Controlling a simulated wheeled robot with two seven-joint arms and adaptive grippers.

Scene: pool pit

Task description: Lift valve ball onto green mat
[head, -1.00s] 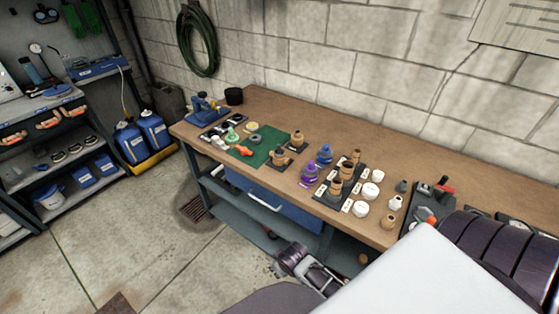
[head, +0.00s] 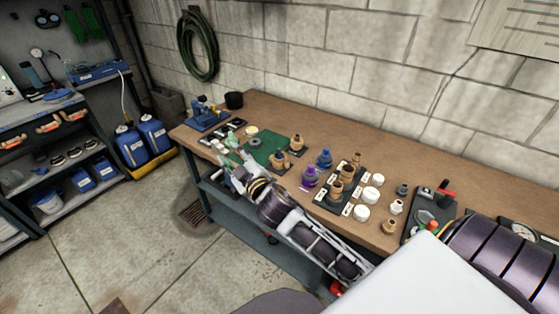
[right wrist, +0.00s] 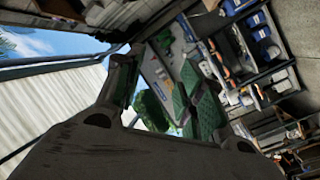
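The green mat (head: 268,150) lies flat on the workbench in the head view. My right gripper (head: 231,155) is low over the bench's front edge, at the left front of the mat, and covers small items there. In the right wrist view its two green-padded fingers (right wrist: 160,95) stand apart with no object seen between them. I cannot tell which small part is the valve ball; it may be hidden behind the gripper. A grey ring (head: 262,144) is at the mat's left part. My left gripper is not in view.
Brass fittings (head: 297,143) stand at the mat's right side. Purple (head: 309,177) and blue (head: 324,158) parts and a dark tray of brass fittings (head: 336,189) stand further right. A blue vise (head: 206,115) is at the bench's left end. The bench behind the mat is clear.

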